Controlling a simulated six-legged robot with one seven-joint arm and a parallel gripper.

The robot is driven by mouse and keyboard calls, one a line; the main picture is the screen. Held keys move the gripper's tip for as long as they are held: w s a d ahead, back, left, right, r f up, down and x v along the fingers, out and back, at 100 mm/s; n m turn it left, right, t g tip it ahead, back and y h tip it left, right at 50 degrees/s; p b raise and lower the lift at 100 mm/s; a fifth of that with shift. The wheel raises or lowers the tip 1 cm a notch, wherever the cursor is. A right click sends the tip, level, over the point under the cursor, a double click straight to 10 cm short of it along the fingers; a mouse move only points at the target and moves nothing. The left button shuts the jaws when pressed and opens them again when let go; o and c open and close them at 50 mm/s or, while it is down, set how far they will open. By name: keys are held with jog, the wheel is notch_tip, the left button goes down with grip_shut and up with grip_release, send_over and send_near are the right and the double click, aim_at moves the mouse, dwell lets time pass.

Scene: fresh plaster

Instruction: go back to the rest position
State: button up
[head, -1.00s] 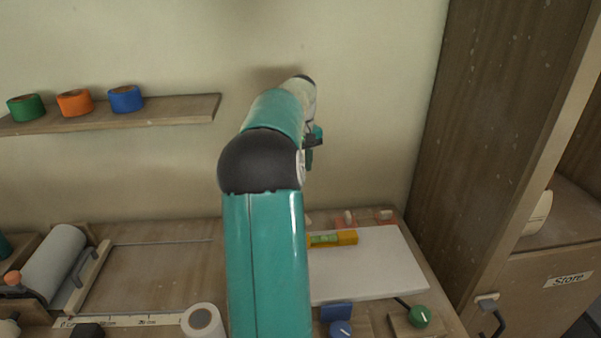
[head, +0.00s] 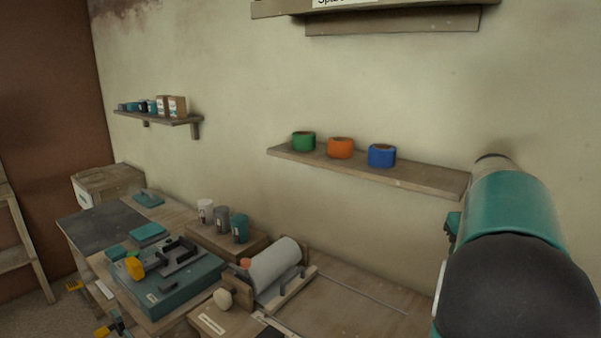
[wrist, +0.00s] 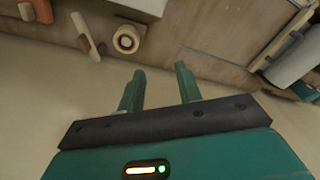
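My gripper (wrist: 158,80) shows in the wrist view with its two teal fingers apart and nothing between them. Beyond the fingertips is the wooden bench (wrist: 200,45). In the head view my teal and black arm rises at the right edge. It reaches toward the plaster wall (head: 250,75), and most of the gripper is hidden behind it. Only a small dark teal part shows beside the arm, left of it. How far the gripper is from the wall is hard to tell.
A shelf (head: 430,178) with green (head: 304,141), orange (head: 340,148) and blue (head: 382,156) tape rolls is left of my arm. Below, the bench holds a grey paper roll (head: 274,262) and a teal case (head: 165,290). A white roll (wrist: 126,39) shows in the wrist view.

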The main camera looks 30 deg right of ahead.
jog(key=w+a+r+n+t, duration=0.1)
jog(key=w+a, duration=0.1)
jog(key=a, duration=0.6)
jog(key=w+a+r+n, duration=0.1)
jog(key=w+a, duration=0.1)
jog(key=a, duration=0.5)
jog(key=s+a+f+n+t, duration=0.1)
jog(key=s+a+f, duration=0.1)
jog(key=a, duration=0.7)
jog(key=s+a+f+n+t, duration=0.1)
jog(key=s+a+f+n, duration=0.1)
jog(key=a, duration=0.7)
jog(key=s+a+f+n+t, duration=0.1)
jog(key=s+a, duration=0.3)
jog(key=a, duration=0.6)
jog(key=shift+s+f+y, duration=0.25)
jog(key=shift+f+y, duration=0.15)
jog(key=shift+f, duration=0.15)
jog(key=shift+d, duration=0.15)
